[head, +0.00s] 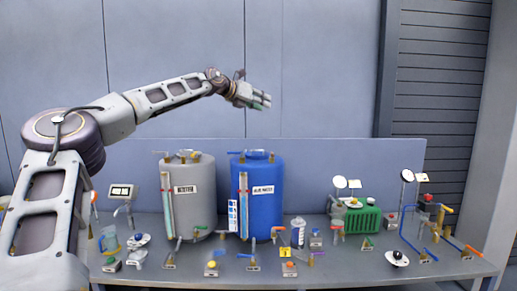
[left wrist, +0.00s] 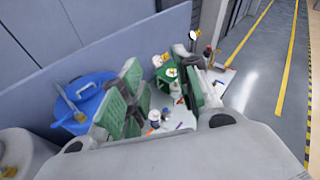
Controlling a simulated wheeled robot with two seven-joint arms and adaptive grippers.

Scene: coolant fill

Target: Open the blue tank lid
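The blue tank (head: 262,205) stands upright on the bench, with a white label and a sight tube on its front. Its lid (head: 258,155) is on top and looks closed, with a blue lever and brass fittings. In the left wrist view the blue lid (left wrist: 92,92) is at the left, partly hidden by a finger. My left gripper (head: 262,101) is in the air above the blue tank, apart from the lid. Its green-padded fingers (left wrist: 165,95) are spread with nothing between them. My right gripper is in neither view.
A grey tank (head: 195,205) stands just left of the blue one. Valves and small fittings crowd the bench front (head: 330,278). A green machine (head: 362,219) and blue piping (head: 412,238) are at the right.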

